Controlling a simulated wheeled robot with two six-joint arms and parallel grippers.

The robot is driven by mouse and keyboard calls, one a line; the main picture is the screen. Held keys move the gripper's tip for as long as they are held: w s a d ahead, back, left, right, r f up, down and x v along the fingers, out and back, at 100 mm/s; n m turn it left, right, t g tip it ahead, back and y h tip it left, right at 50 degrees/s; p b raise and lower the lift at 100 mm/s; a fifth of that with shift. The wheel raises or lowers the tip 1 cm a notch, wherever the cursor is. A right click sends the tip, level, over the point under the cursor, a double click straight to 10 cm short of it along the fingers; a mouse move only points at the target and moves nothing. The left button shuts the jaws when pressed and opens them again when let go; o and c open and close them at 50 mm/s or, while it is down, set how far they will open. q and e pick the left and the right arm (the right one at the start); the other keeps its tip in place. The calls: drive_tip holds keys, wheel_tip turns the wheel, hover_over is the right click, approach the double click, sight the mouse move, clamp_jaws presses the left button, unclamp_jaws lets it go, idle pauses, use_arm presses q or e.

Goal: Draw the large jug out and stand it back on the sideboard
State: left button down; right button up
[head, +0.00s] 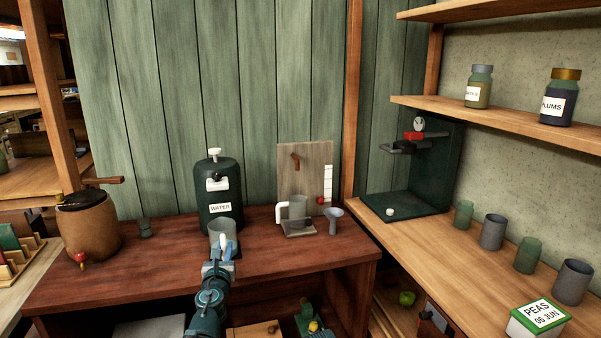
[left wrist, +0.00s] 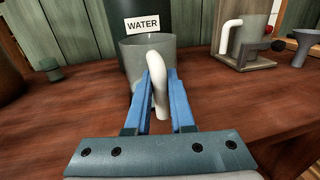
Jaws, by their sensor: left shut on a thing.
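A grey translucent jug (head: 219,228) with a white handle stands right in front of the dark green water dispenser (head: 219,192) on the sideboard (head: 140,262). My left gripper (head: 226,246) is at the jug's near side, with its blue fingers shut on the white handle (left wrist: 154,66). The left wrist view shows the jug's rim and wall (left wrist: 133,54) beyond the fingers. The jug looks upright; its base is hidden. A second grey jug (head: 298,206) with a white handle stands on a small platform before a wooden board. I cannot tell which jug is larger. My right gripper is not in view.
A grey funnel (head: 333,219) stands right of the second jug. A brown crock (head: 88,224) with a red tap and a small green cup (head: 145,228) stand at the left. The sideboard's front left is clear. Several cups stand on the right-hand bench.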

use_arm(q)
drive_tip(key=s, duration=0.1)
drive_tip(key=s+d, duration=0.1)
drive_tip(key=s, duration=0.3)
drive_tip(key=shift+s+d, duration=0.15)
drive_tip(key=shift+d, duration=0.1)
idle(0.3)
drive_tip(key=a+r+n+g+y+p, duration=0.1)
drive_tip(key=a+r+n+y+p, duration=0.2)
drive_tip(key=a, duration=0.6)
drive_tip(key=a+r+n+g+y+p, duration=0.2)
drive_tip(key=a+r+y+p, duration=0.2)
drive_tip(key=a, duration=0.4)
drive_tip(key=shift+s+a+r+n+y, duration=0.15)
drive_tip(key=shift+a+r+n+y, duration=0.2)
drive_tip(key=shift+y, duration=0.45)
drive_tip(key=shift+f, duration=0.2)
drive_tip(key=shift+f+b, duration=1.85)
drive_tip(key=shift+f, duration=0.15)
drive_tip(key=shift+f, duration=0.1)
